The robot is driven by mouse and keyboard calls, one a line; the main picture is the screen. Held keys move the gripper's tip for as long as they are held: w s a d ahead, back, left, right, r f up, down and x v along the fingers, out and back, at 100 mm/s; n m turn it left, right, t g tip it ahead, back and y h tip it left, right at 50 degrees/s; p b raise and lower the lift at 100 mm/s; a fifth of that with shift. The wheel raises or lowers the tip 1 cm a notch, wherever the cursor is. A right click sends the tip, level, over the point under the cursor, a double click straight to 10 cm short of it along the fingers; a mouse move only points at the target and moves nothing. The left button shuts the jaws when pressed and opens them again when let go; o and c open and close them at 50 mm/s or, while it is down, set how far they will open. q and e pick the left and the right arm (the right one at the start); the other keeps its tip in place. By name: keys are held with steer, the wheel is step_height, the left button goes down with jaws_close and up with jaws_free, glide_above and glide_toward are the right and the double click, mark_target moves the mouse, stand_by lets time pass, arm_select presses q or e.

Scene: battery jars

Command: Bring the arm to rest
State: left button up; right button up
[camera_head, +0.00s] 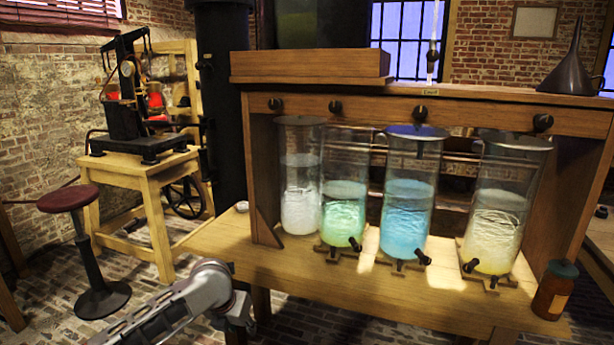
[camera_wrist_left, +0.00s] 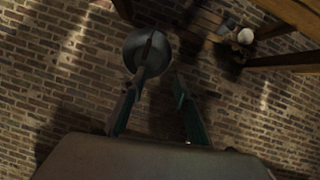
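My left arm (camera_head: 185,302) comes in from the lower left of the head view, in front of the table's left end. Its far end bends down past the table's front edge, and the fingers cannot be made out there. In the left wrist view my left gripper (camera_wrist_left: 165,82) has its two fingers apart with nothing between them, over the brick floor (camera_wrist_left: 60,75). My right gripper is in neither view.
The wooden table (camera_head: 225,240) carries several glass jars (camera_head: 408,195) with taps and a small brown bottle (camera_head: 553,290) at right. A red-topped stool (camera_head: 68,198) and a wooden stand (camera_head: 130,170) with a machine are at left.

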arm_select(q)
steer(key=s+d+f+n+t, duration=0.1)
steer(key=s+f+n, duration=0.3)
steer(key=s+n, duration=0.4)
steer(key=s+d+f+n+t, duration=0.15)
steer(key=s+f+n, duration=0.35)
steer(key=s, duration=0.5)
steer(key=s+a+r+n+y, duration=0.3)
steer(key=s+a+n, duration=0.6)
steer(key=s+a, duration=0.2)
steer(key=s+a+r+n+y, duration=0.3)
steer(key=s+a+n, duration=0.6)
steer(key=s+a, duration=0.15)
steer(key=w+d+f+n+t+h+b, duration=0.1)
steer(key=w+d+f+t+h+b, duration=0.1)
steer(key=d+f+h+b, duration=0.45)
steer(key=w+d+f+n+t+h+b, duration=0.15)
steer(key=d+f+b, duration=0.25)
steer(key=d+f, duration=0.55)
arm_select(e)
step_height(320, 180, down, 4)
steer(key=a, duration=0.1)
arm_select(q)
step_height(320, 180, up, 8)
steer(key=p, duration=1.4)
steer(key=shift+f+p, duration=0.25)
steer(key=shift+p, duration=0.1)
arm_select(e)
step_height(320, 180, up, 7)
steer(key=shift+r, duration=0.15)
